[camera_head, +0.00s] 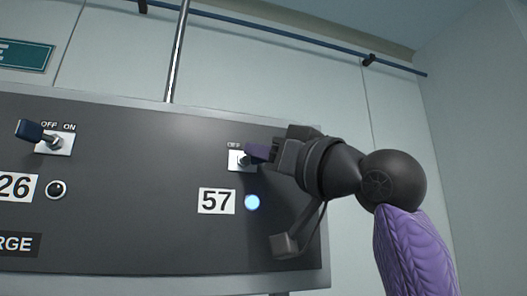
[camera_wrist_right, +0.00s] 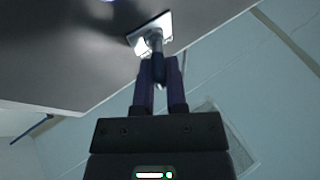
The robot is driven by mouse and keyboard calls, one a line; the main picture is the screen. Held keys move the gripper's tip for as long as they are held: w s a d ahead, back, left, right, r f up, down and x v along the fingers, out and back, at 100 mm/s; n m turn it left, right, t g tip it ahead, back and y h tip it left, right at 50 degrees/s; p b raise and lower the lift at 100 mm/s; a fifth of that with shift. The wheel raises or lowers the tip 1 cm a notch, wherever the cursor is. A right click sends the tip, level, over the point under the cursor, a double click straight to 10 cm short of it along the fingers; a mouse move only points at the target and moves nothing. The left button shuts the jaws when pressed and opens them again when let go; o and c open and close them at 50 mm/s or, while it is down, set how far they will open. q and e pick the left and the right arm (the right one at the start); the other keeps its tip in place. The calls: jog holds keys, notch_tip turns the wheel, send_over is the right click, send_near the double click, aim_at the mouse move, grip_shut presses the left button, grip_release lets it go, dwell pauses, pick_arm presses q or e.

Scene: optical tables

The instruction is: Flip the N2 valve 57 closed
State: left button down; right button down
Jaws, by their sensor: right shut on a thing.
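The valve switch 57 (camera_head: 239,160) sits on the dark panel above the white "57" label (camera_head: 216,201). A round light (camera_head: 252,202) beside that label glows blue-white. My right gripper (camera_head: 262,153) reaches in from the right and is shut on the switch's lever. In the right wrist view the purple fingers (camera_wrist_right: 160,84) close around the dark lever (camera_wrist_right: 157,68), in front of its pale plate (camera_wrist_right: 150,35). In the head view the lever is mostly hidden by the fingers, which lie on its right, ON side. My left gripper is not in view.
Another switch (camera_head: 54,142) with a dark blue lever tilted left, toward OFF, stands at the panel's left, above the "26" label (camera_head: 18,187) and an unlit light (camera_head: 56,189). A vertical metal pipe (camera_head: 178,50) rises behind the panel. A blue pipe (camera_head: 300,38) crosses the wall.

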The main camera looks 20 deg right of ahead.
jog(key=m+t+h, duration=0.1)
jog(key=h, duration=0.1)
jog(key=m+t+h+b, duration=0.1)
jog(key=h, duration=0.1)
jog(key=a+m+t+h+b, duration=0.1)
jog(key=h, duration=0.1)
jog(key=shift+s+m, duration=0.25)
jog(key=shift+m, duration=0.05)
jog(key=m+h, duration=0.1)
jog(key=h, duration=0.2)
jog(key=shift+a+m+t+h, duration=0.3)
jog(key=shift+a+m+h, duration=0.05)
jog(key=shift+m+h, duration=0.05)
jog(key=m+h, duration=0.2)
jog(key=h, duration=0.2)
jog(key=a+m+g+h, duration=0.1)
jog(key=m+h, duration=0.1)
jog(key=h, duration=0.1)
jog(key=shift+a+h, duration=0.15)
jog(key=shift+h, duration=0.25)
jog(key=shift+w+a+m+g+h+p, duration=0.1)
jog(key=shift+m+g+h, duration=0.15)
jog(key=shift+m+h, duration=0.4)
jog(key=shift+a+m+g+h+p, duration=0.1)
jog(key=shift+m+g+h+p, duration=0.15)
jog(key=shift+h, duration=0.7)
jog(key=shift+w+a+m+g+h, duration=0.1)
jog(key=shift+m+g+h, duration=0.25)
jog(key=shift+h, duration=0.45)
